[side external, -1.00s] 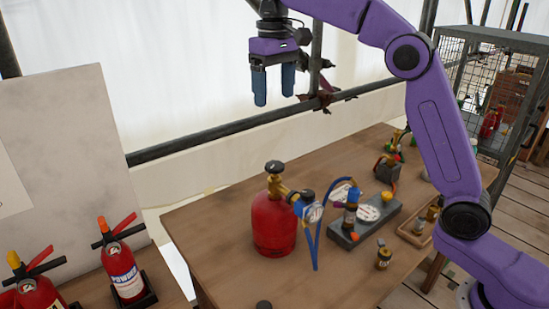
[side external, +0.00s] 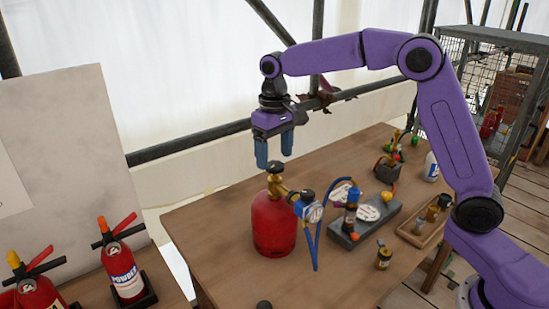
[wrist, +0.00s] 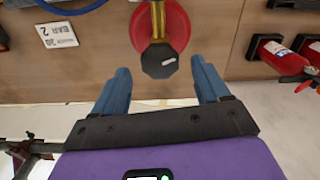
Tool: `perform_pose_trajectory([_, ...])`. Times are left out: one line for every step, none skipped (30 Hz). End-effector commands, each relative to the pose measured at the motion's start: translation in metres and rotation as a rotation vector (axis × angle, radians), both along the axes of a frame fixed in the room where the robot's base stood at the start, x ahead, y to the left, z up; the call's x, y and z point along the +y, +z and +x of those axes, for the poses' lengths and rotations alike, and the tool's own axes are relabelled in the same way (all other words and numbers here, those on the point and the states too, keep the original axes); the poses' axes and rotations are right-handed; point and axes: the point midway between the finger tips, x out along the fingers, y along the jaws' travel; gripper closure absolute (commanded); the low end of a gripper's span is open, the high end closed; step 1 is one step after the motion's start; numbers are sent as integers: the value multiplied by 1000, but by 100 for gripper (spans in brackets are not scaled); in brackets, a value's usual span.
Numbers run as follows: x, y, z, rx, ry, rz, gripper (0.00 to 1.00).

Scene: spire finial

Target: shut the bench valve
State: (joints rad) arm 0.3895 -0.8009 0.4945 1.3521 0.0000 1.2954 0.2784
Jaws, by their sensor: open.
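A red gas cylinder (side external: 273,226) stands upright on the bench, with a brass valve (side external: 278,188) and a dark knob (side external: 274,168) on top. My gripper (side external: 275,160) is open and points down just above the knob. In the wrist view the blue fingers of my gripper (wrist: 160,67) lie to either side of the knob and hold nothing. I cannot tell the exact height gap.
A grey block with dials (side external: 350,237), a small brass fitting (side external: 383,257) and a wooden tray (side external: 409,233) lie further right. Extinguishers (side external: 122,272) stand at left. The bench front-left is clear.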

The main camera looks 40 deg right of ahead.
Motion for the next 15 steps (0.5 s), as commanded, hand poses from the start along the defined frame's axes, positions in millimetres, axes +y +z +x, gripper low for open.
perform_pose_trajectory([0,-6,0,2,0,-1,25])
perform_pose_trajectory([0,-9,0,2,0,-1,25])
perform_pose_trajectory([0,-12,0,2,0,-1,25])
perform_pose_trajectory([0,-14,0,1,-1,0,25])
perform_pose_trajectory([0,-15,0,0,0,0,25])
perform_pose_trajectory([0,-16,0,0,0,0,25])
perform_pose_trajectory([0,-17,0,0,0,0,25])
perform_pose_trajectory([0,-18,0,0,0,0,25])
perform_pose_trajectory([0,-18,0,0,0,0,25])
perform_pose_trajectory([0,-18,0,0,0,0,25])
perform_pose_trajectory([0,-18,0,-1,0,0,25])
perform_pose_trajectory([0,-18,0,-1,0,0,25])
perform_pose_trajectory([0,-18,0,-1,0,0,25])
perform_pose_trajectory([0,-18,0,-1,0,0,25])
perform_pose_trajectory([0,-18,0,-1,0,0,25])
